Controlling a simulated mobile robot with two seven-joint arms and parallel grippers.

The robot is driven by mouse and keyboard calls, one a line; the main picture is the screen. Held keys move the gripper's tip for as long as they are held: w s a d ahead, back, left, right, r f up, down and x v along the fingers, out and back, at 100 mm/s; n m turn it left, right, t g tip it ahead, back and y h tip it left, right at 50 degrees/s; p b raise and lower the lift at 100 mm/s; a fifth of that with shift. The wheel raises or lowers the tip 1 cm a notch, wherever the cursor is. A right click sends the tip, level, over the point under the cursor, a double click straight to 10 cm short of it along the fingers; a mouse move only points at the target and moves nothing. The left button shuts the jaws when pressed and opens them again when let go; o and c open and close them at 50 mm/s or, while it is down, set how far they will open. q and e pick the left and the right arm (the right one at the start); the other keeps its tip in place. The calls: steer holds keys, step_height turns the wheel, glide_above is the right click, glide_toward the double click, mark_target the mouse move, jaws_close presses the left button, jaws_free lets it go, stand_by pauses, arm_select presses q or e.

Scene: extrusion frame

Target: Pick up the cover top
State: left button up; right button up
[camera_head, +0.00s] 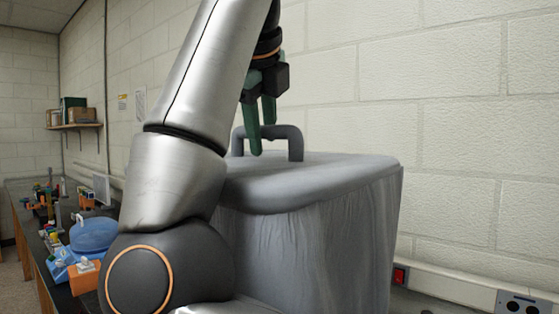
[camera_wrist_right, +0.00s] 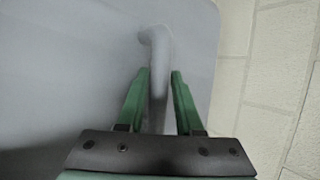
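The cover top (camera_head: 320,180) is a grey lid with rounded edges, resting on a tall grey draped body. Its raised handle (camera_head: 296,143) is a grey bar arch on the lid's upper face. My right gripper (camera_head: 262,138) points down at the handle, with green fingers. In the right wrist view the fingers (camera_wrist_right: 160,80) are apart, one on each side of the handle bar (camera_wrist_right: 158,75), with a gap visible at least on the right side. The cover top (camera_wrist_right: 70,70) fills the left of that view. My left gripper is not in view.
A white block wall (camera_head: 450,110) stands close behind the covered body. A red switch (camera_head: 400,275) and a socket panel (camera_head: 522,303) sit low at right. A workbench at left holds a blue domed object (camera_head: 92,235) and several small items. A shelf (camera_head: 75,126) holds boxes.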

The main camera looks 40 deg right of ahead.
steer(key=shift+a, duration=0.1)
steer(key=shift+c, duration=0.3)
jaws_close()
stand_by(0.4)
